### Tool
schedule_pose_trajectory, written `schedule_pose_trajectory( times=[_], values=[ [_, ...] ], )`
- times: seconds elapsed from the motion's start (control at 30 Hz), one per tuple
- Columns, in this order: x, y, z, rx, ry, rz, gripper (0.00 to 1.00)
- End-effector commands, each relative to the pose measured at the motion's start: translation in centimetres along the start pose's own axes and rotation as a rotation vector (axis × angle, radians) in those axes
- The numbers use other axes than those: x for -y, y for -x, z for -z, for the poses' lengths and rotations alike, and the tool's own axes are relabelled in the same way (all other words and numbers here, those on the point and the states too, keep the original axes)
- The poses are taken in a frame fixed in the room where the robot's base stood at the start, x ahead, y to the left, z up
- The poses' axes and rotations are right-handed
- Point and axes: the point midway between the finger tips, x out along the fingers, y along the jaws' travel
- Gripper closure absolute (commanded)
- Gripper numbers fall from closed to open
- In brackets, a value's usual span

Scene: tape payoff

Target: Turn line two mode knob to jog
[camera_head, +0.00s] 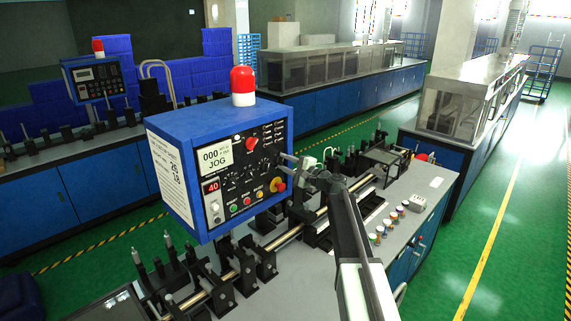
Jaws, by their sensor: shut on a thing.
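The near blue control box (177,178) stands upright at the picture's middle, with a red beacon (243,84) on top. Its black front panel (240,178) carries small knobs, coloured buttons and a white display (215,157) that reads 000 and JOG. A red number readout (212,186) shows 40. My gripper (287,160) reaches in from the right and is shut at the panel's right edge, at what seems to be the mode knob. The fingers hide the knob, so its pointer direction cannot be seen.
A red-and-yellow stop button (280,187) sits just below my gripper. A grey bench (398,215) with rods, black brackets and coloured spools lies below and right. Another control box (94,78) stands far left. The green aisle (500,240) at right is clear.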

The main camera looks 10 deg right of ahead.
Motion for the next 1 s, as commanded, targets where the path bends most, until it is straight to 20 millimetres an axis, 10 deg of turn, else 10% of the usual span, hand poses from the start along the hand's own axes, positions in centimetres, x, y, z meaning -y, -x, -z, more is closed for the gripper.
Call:
schedule_pose_trajectory(
  times=[1.0],
  values=[
    [-0.14,-0.07,-0.16,0.003,-0.239,-0.002,1.00]
  ],
)
